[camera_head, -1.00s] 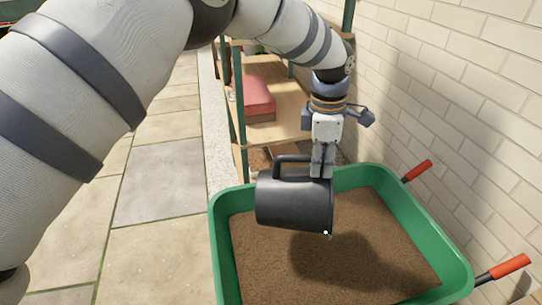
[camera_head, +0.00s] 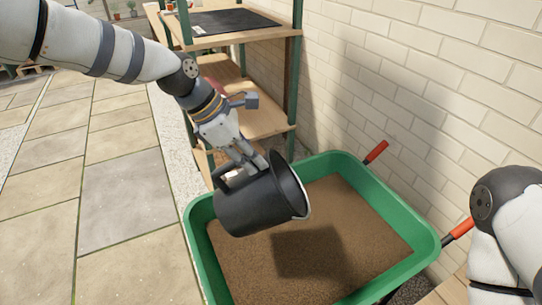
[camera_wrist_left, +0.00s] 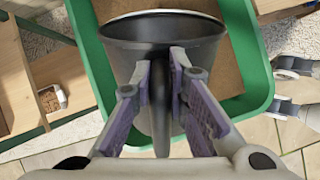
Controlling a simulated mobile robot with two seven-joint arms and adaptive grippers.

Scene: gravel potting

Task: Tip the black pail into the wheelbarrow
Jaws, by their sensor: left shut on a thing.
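The black pail (camera_head: 245,207) hangs in the air over the near left part of the green wheelbarrow (camera_head: 195,225). It is tilted, with its mouth facing right in the head view; its inside looks dark and I see no contents. My left gripper (camera_head: 253,164) is shut on the pail's handle. In the left wrist view the fingers of the left gripper (camera_wrist_left: 162,92) close on either side of the handle, with the pail (camera_wrist_left: 120,55) beyond them. Brown granular fill (camera_head: 340,215) covers the wheelbarrow's bed, and a shadow lies on it.
A wooden shelf unit (camera_head: 262,122) with green posts stands behind the wheelbarrow. A pale brick wall (camera_head: 410,90) runs along the right. Red-tipped handles (camera_head: 376,151) stick out on the wheelbarrow's right side. Paving is open at left. My right arm shows at the right edge.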

